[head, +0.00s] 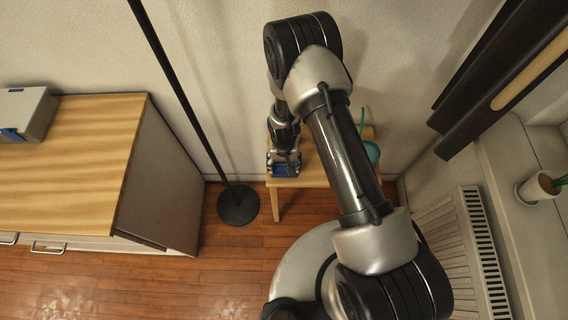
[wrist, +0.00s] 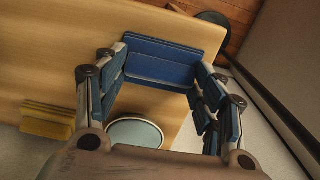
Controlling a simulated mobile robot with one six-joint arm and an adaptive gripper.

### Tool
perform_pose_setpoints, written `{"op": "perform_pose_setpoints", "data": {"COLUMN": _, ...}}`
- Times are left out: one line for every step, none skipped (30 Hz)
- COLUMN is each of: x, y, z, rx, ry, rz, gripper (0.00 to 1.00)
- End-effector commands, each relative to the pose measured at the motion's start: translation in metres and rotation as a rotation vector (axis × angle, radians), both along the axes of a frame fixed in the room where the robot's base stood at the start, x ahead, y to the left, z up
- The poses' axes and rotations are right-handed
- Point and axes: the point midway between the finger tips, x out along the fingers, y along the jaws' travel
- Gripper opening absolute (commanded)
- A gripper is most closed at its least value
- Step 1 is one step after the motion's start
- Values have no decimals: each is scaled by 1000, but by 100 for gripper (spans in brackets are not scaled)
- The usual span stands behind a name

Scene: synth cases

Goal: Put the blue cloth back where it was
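The blue cloth (wrist: 160,62) looks like a folded, flat rectangle with crease lines. In the wrist view it spans the gap between the fingertips of my gripper (wrist: 160,58), with one finger at each end. The fingers are wide apart; whether they press on the cloth I cannot tell. In the head view the blue cloth (head: 285,171) shows low between the fingers of my gripper (head: 284,164), at the front left of the small wooden table (head: 313,172). Whether it rests on the top or hangs just above it is unclear.
A yellow folded item (wrist: 47,120) and a pale round object (wrist: 136,131) are on the table. A teal watering can (head: 372,151) stands at its back right. A black floor pole with round base (head: 238,205) is left of it. A cabinet (head: 75,160) bears a grey case (head: 25,112).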

Motion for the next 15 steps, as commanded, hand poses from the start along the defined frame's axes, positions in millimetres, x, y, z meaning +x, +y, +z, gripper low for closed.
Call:
{"op": "perform_pose_setpoints", "data": {"x": 0, "y": 0, "z": 0, "rx": 0, "ry": 0, "rz": 0, "gripper": 68}}
{"op": "perform_pose_setpoints", "data": {"x": 0, "y": 0, "z": 0, "rx": 0, "ry": 0, "rz": 0, "gripper": 70}}
{"op": "perform_pose_setpoints", "data": {"x": 0, "y": 0, "z": 0, "rx": 0, "ry": 0, "rz": 0, "gripper": 73}}
{"op": "perform_pose_setpoints", "data": {"x": 0, "y": 0, "z": 0, "rx": 0, "ry": 0, "rz": 0, "gripper": 75}}
{"op": "perform_pose_setpoints", "data": {"x": 0, "y": 0, "z": 0, "rx": 0, "ry": 0, "rz": 0, "gripper": 77}}
{"op": "perform_pose_setpoints", "data": {"x": 0, "y": 0, "z": 0, "rx": 0, "ry": 0, "rz": 0, "gripper": 79}}
{"op": "perform_pose_setpoints", "data": {"x": 0, "y": 0, "z": 0, "rx": 0, "ry": 0, "rz": 0, "gripper": 81}}
{"op": "perform_pose_setpoints", "data": {"x": 0, "y": 0, "z": 0, "rx": 0, "ry": 0, "rz": 0, "gripper": 82}}
{"op": "perform_pose_setpoints", "data": {"x": 0, "y": 0, "z": 0, "rx": 0, "ry": 0, "rz": 0, "gripper": 82}}
{"op": "perform_pose_setpoints", "data": {"x": 0, "y": 0, "z": 0, "rx": 0, "ry": 0, "rz": 0, "gripper": 82}}
{"op": "perform_pose_setpoints", "data": {"x": 0, "y": 0, "z": 1, "rx": 0, "ry": 0, "rz": 0, "gripper": 82}}
{"op": "perform_pose_setpoints", "data": {"x": 0, "y": 0, "z": 1, "rx": 0, "ry": 0, "rz": 0, "gripper": 82}}
{"op": "perform_pose_setpoints", "data": {"x": 0, "y": 0, "z": 1, "rx": 0, "ry": 0, "rz": 0, "gripper": 82}}
{"op": "perform_pose_setpoints", "data": {"x": 0, "y": 0, "z": 1, "rx": 0, "ry": 0, "rz": 0, "gripper": 82}}
{"op": "perform_pose_setpoints", "data": {"x": 0, "y": 0, "z": 1, "rx": 0, "ry": 0, "rz": 0, "gripper": 82}}
